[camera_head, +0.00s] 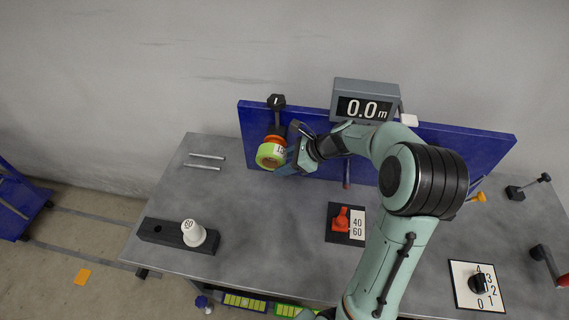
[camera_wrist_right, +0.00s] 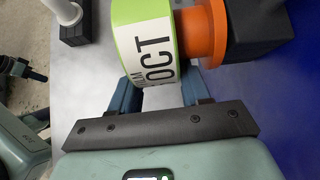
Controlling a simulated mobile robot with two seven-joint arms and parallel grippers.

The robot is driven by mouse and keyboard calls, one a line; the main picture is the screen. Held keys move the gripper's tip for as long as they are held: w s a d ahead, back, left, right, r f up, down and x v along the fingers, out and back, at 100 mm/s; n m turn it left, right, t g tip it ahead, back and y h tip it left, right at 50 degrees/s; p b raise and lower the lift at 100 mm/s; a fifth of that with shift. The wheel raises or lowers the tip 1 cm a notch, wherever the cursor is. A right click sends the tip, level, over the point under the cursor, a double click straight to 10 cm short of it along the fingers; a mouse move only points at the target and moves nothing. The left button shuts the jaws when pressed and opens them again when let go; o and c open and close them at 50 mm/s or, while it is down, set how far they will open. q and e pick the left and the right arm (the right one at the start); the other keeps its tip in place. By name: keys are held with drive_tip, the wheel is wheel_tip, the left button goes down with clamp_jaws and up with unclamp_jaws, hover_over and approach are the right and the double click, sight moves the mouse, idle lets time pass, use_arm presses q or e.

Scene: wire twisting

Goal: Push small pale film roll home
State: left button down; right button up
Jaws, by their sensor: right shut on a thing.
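The small pale film roll is light green with a white label reading "OCT" in the right wrist view (camera_wrist_right: 144,34). In the head view (camera_head: 269,155) it is at the blue board's left part, beside an orange hub (camera_head: 275,140). The orange hub also shows in the right wrist view (camera_wrist_right: 201,36), right against the roll and in front of a dark block. My right gripper (camera_head: 288,161) is shut on the roll; its blue fingers (camera_wrist_right: 157,92) reach to either side of it, and their tips are partly hidden behind it. My left gripper is not in view.
The blue board (camera_head: 460,145) stands along the table's back, with a display (camera_head: 362,107) reading 0.0 m. A red switch (camera_head: 342,219) and a numbered dial (camera_head: 478,283) are at the front. Two metal rods lie back left.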

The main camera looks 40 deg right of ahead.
drive_tip(key=shift+w+d, duration=0.3)
drive_tip(key=shift+d, duration=0.1)
drive_tip(key=o, duration=1.1)
drive_tip(key=shift+o, duration=0.2)
drive_tip(key=shift+s+r, duration=0.15)
drive_tip(key=shift+d, duration=0.1)
drive_tip(key=shift+r, duration=0.1)
drive_tip(key=v, duration=1.3)
drive_tip(key=shift+s, duration=0.15)
drive_tip(key=shift+a, duration=0.25)
